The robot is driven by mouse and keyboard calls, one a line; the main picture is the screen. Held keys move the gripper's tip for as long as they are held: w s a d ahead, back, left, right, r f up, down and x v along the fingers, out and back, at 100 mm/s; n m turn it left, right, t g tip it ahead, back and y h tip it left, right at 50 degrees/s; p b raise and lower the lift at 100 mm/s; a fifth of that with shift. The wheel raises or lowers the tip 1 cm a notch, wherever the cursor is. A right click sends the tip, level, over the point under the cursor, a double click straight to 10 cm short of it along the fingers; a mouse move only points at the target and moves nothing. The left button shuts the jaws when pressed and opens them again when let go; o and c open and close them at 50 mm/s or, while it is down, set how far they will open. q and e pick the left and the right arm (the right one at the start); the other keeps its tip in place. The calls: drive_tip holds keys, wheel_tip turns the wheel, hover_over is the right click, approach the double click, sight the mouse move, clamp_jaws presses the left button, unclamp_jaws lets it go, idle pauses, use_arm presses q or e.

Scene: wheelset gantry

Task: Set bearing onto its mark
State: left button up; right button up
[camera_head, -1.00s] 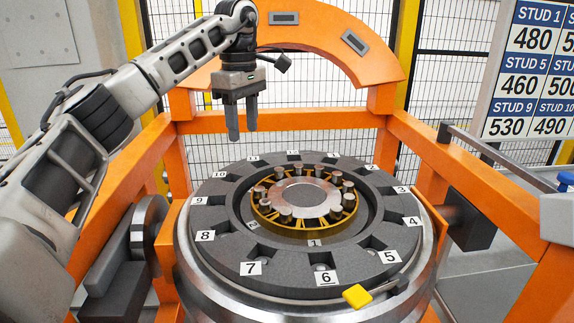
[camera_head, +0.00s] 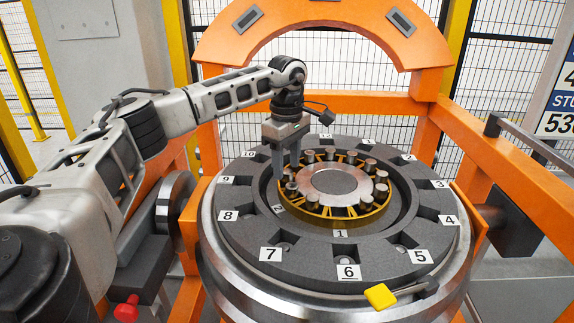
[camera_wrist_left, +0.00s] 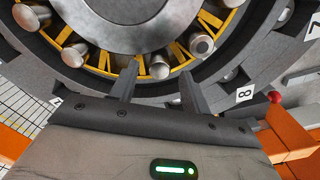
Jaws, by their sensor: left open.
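The bearing, a yellow cage (camera_head: 340,215) with several metal rollers around a round steel centre (camera_head: 342,187), sits inside the grey numbered ring (camera_head: 300,252). My left gripper (camera_head: 287,170) is open and points down at the bearing's left rim. In the left wrist view my left gripper (camera_wrist_left: 160,85) has its fingers apart, with one roller (camera_wrist_left: 159,66) of the bearing showing between them. I cannot tell whether the fingers touch the cage. A small plate marked 1 (camera_head: 340,233) lies at the bearing's front edge. My right gripper is not in view.
An orange frame (camera_head: 440,125) with an arch (camera_head: 325,18) surrounds the ring. A yellow-handled piece (camera_head: 380,296) lies at the ring's front right edge. A red knob (camera_head: 126,310) stands at lower left. A wire fence (camera_head: 500,90) closes the back.

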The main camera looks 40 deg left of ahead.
use_arm(q)
drive_tip(key=shift+f, duration=0.65)
clamp_jaws()
